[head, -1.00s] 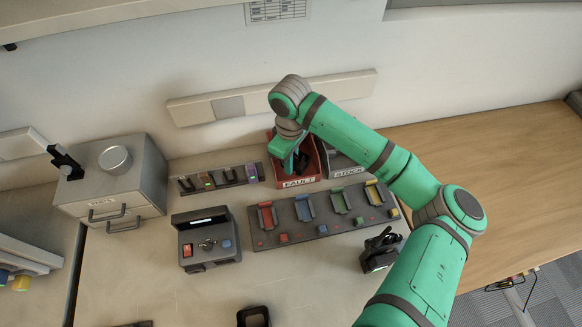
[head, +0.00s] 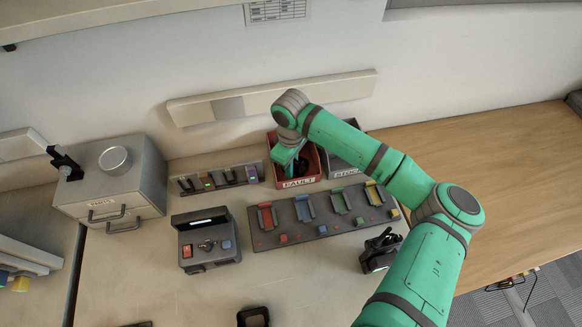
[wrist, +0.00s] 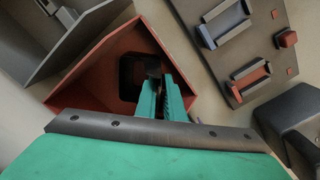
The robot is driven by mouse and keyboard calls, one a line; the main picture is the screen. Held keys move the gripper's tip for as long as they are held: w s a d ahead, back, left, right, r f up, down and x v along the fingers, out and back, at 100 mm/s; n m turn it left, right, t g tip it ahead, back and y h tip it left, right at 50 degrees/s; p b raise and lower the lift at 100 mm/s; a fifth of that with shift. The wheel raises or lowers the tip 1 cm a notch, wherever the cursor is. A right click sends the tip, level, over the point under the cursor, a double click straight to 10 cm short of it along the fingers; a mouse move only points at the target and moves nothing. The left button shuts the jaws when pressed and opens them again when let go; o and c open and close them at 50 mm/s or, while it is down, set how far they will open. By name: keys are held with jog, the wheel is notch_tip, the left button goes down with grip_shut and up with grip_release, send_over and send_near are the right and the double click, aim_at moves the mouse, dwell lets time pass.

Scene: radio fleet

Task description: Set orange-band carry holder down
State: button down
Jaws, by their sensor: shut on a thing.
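My gripper (head: 296,163) reaches down into the red bin labelled FAULT (head: 299,184). In the wrist view my gripper (wrist: 158,80) is shut on a dark carry holder (wrist: 128,78), which sits low inside the red bin (wrist: 85,103). In the head view the holder is a small dark shape mostly hidden by the gripper and the bin walls. No orange band shows on it in either view. I cannot tell whether the holder touches the bin floor.
A grey STOCK bin (head: 346,173) stands right beside the red one. In front is a dark rack (head: 274,236) with coloured slots. A strip of small items (head: 219,187) lies left, and a black device (head: 380,262) stands near my arm.

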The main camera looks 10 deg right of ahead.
jog(key=c, duration=1.9)
grip_release()
jog(key=shift+f, duration=0.1)
jog(key=shift+o, duration=0.2)
notch_tip(320, 180, up, 12)
jog(key=shift+r, duration=0.2)
